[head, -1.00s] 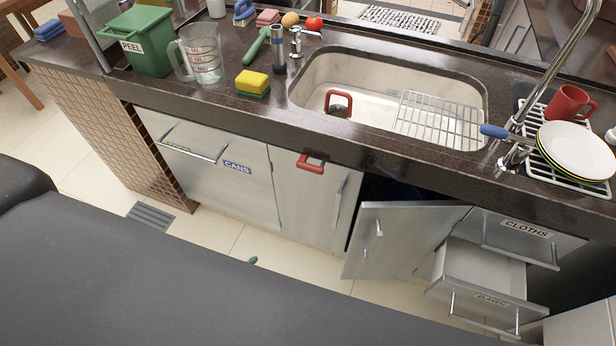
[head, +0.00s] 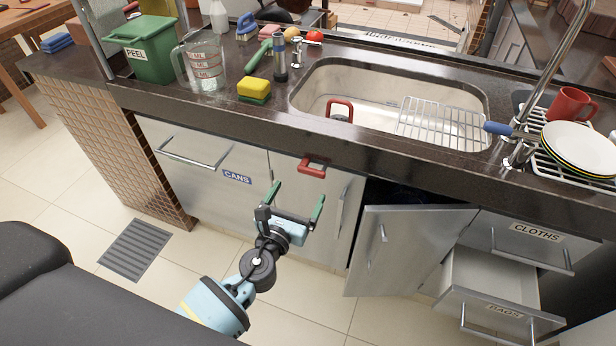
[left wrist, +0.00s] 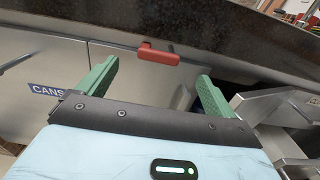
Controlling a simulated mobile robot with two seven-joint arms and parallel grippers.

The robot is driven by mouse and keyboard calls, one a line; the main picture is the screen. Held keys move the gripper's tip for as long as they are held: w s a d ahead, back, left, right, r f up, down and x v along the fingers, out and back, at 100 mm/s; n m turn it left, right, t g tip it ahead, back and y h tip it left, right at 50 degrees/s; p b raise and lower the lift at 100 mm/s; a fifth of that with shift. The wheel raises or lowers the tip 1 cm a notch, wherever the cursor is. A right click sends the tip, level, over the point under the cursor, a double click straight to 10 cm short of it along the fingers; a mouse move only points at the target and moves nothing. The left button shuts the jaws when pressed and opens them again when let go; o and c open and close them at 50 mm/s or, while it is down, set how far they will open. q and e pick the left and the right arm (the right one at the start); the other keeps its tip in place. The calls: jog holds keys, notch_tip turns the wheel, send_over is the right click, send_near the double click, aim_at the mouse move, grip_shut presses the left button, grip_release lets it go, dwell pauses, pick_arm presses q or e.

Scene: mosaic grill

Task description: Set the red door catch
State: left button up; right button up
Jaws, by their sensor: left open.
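The red door catch (head: 312,168) sits at the top of a closed grey cabinet door (head: 300,215), just under the dark counter edge. It also shows in the left wrist view as a red bar (left wrist: 159,54), beyond and between my fingers. My left gripper (head: 296,200) is open and empty in front of that door, a little below the catch and apart from it. Its green fingers also show in the left wrist view (left wrist: 155,85). A second red, loop-shaped piece (head: 340,108) stands in the sink. My right gripper is not in view.
The door right of it (head: 405,250) stands open, with the BAGS drawer (head: 490,290) pulled out beyond. The CANS front (head: 205,175) is closed on the left. The counter (head: 180,112) overhangs the doors. Open tiled floor lies below.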

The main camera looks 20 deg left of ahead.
aim_at(310, 172)
pick_arm(q)
jog(key=w, duration=0.7)
jog(key=shift+w+d+b, duration=0.1)
jog(key=shift+w+b, duration=0.15)
jog(key=shift+b, duration=0.1)
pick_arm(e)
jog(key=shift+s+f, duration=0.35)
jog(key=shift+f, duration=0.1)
pick_arm(q)
jog(key=c, duration=1)
